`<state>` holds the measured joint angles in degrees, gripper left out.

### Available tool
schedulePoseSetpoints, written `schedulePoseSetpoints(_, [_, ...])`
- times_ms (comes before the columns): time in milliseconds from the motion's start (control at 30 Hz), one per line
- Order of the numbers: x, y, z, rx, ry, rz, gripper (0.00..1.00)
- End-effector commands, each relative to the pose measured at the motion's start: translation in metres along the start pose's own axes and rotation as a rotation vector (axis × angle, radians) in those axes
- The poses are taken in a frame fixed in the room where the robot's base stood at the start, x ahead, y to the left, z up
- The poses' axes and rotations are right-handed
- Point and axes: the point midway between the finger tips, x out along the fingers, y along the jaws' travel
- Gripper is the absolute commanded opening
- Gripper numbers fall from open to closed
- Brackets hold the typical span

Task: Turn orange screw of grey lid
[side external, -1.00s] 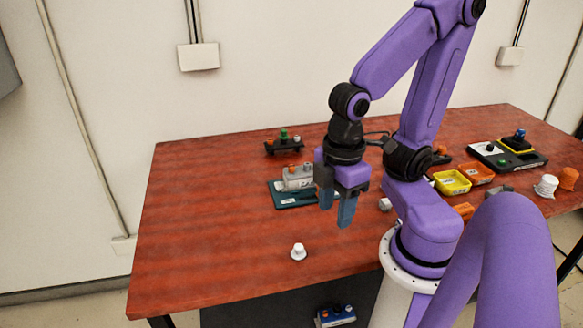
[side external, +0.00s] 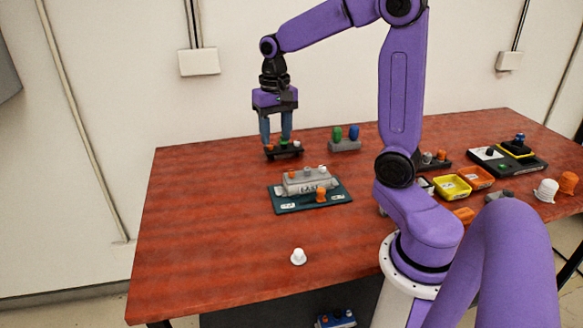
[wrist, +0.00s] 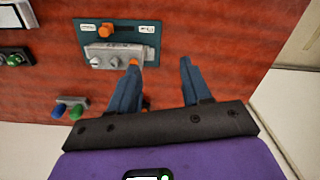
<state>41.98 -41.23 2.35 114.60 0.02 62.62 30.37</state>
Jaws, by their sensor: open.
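The grey lid (side external: 308,187) is a labelled block on a teal board (side external: 284,207) near the middle of the table. Its orange screw (side external: 291,173) is at the left end of its top, beside two pale screws. In the wrist view, the grey lid (wrist: 122,49) shows past my fingers, and the orange screw (wrist: 134,62) is partly hidden by the left fingertip. My gripper (side external: 276,140) is open, pointing down behind the board, over or beside a black stand. It also shows in the wrist view (wrist: 160,62), with nothing seen held.
The black stand (side external: 270,154) carries orange, green and white knobs. A grey stand (side external: 345,146) with green and blue knobs is to its right. An orange knob (side external: 320,196) sits on the teal board. A white knob (side external: 298,257) stands in front. The table's left side is clear.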

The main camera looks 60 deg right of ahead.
Motion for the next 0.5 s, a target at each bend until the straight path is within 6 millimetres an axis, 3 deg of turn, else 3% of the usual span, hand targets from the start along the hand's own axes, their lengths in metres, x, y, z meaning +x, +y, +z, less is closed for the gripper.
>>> schedulePoseSetpoints(33, [-0.001,0.012,-0.015,0.091,-0.001,0.001,0.48])
schedulePoseSetpoints(200, [-0.004,0.05,-0.049,0.335,-0.003,0.004,0.48])
schedulePoseSetpoints(333, [-0.006,0.071,-0.063,0.452,-0.005,0.005,0.48])
schedulePoseSetpoints(500, [-0.004,0.08,-0.069,0.506,-0.007,0.006,0.48])
